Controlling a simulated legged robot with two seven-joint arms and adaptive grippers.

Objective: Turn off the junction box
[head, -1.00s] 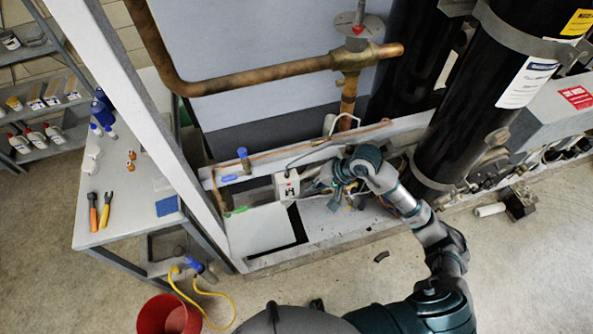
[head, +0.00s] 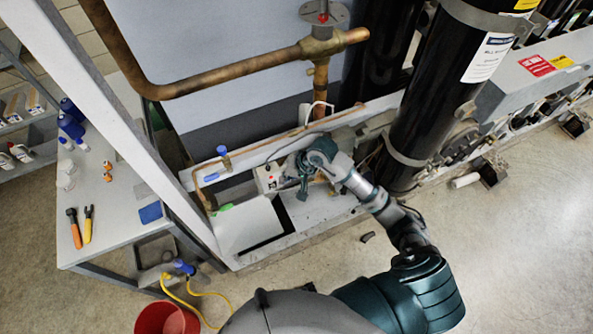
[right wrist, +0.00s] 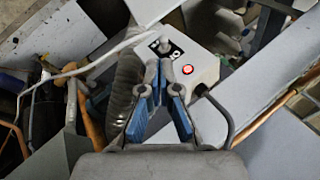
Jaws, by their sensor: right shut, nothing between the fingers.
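The junction box (right wrist: 203,66) is a small pale box in the right wrist view, with a black-and-white label, a grey lever-like knob (right wrist: 165,46) and a red lit button (right wrist: 188,70). In the head view the box (head: 267,180) sits on the rack's low frame, partly hidden by my right gripper. My right gripper (right wrist: 159,72) is shut and empty, with blue pads. Its tips are over the box face, close to the knob; I cannot tell whether they touch. In the head view the right gripper (head: 301,192) is just right of the box. My left gripper is out of view.
A grey corrugated hose (right wrist: 124,85) and cables lie beside the box. A copper pipe (head: 240,75) runs above, and a black cylinder (head: 436,90) stands right. A table with tools (head: 120,215) and a red bucket (head: 167,319) are at left.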

